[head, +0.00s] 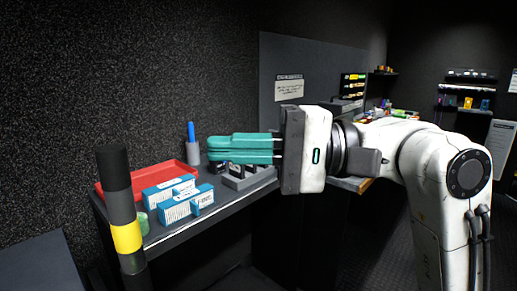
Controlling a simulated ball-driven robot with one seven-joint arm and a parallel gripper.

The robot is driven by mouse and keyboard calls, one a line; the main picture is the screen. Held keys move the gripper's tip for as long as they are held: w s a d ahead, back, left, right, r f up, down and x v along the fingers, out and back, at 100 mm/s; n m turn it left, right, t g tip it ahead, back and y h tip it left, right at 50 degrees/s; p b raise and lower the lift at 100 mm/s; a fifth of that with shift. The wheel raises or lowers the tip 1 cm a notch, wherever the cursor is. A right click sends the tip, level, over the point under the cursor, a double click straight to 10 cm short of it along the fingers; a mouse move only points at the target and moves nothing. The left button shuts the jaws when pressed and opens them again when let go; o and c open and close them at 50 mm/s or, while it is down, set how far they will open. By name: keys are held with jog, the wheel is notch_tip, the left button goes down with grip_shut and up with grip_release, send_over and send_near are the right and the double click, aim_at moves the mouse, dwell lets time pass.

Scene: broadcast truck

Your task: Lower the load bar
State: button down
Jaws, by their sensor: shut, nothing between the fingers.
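A thick black bar with a yellow band (126,236) stands near the left foreground, tilted slightly. It may be the load bar, but I cannot tell for sure. Its lower end runs towards the bottom of the head view, and its upper end is free. My gripper (210,149) has teal fingers, pointing left above the shelf. The fingers are shut together with nothing between them. They are right of the bar and clearly apart from it in the picture.
A shelf (220,205) along the wall carries a red tray (114,189), blue-and-white boxes (186,207), a blue pen in a grey cup (191,150) and a dark organiser (247,179). A dark surface (40,268) is at lower left. Floor (350,262) shows at lower right.

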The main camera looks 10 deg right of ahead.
jog(key=s+a, duration=0.1)
jog(key=a, duration=0.6)
jog(key=shift+s+a, duration=0.2)
jog(key=shift+a, duration=0.05)
jog(key=shift+r, duration=0.1)
